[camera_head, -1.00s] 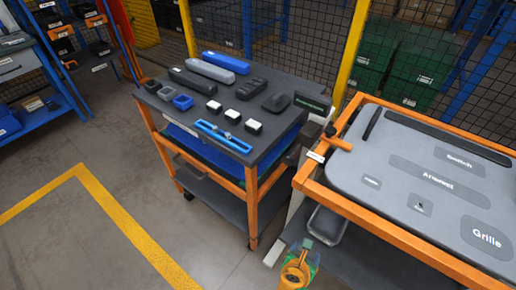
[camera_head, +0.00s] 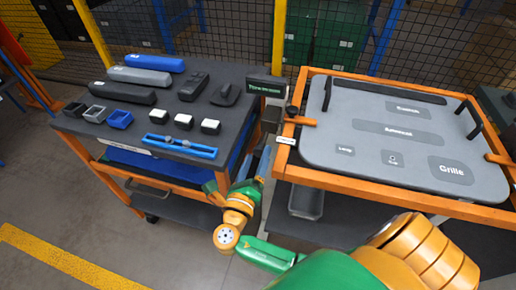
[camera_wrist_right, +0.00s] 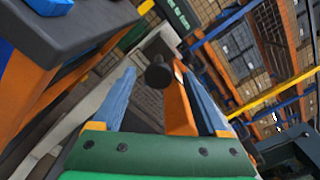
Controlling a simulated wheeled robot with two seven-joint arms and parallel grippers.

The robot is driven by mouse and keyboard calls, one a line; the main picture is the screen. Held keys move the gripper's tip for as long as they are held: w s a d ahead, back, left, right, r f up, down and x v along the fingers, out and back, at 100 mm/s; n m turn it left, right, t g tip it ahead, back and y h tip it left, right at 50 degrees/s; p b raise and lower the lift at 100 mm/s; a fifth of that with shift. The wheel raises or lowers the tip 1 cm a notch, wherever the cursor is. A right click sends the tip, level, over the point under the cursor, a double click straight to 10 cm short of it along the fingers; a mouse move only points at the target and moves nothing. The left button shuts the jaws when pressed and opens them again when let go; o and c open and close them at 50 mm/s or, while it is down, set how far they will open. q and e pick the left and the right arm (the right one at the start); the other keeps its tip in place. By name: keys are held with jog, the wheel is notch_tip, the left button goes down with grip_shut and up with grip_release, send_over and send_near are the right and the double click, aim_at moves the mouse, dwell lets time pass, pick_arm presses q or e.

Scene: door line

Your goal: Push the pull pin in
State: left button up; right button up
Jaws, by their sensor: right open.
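The pull pin shows as a black round knob (camera_head: 292,110) beside a short orange bracket (camera_head: 302,121), at the left back side of the orange-framed table. In the right wrist view the black knob (camera_wrist_right: 158,76) appears between my fingers, beyond them, with an orange part beside it. My right gripper (camera_head: 262,163) is open and empty, pointing up and away in the gap between the two tables. It is nearer and lower in the picture than the knob and appears apart from it. How far the pin sticks out cannot be told. My left gripper is not in view.
The orange-framed table (camera_head: 340,181) carries a grey labelled panel (camera_head: 350,130) with black handles. On the left, a dark-topped cart (camera_head: 150,122) holds blue, black and white parts. The gap between them is narrow. A mesh fence stands behind.

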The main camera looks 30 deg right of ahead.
aim_at(258, 153)
jog(key=x, duration=0.3)
jog(key=shift+w+d+f, duration=0.1)
jog(key=shift+w+d, duration=0.05)
jog(key=shift+w, duration=0.1)
grip_shut()
dwell(1.1)
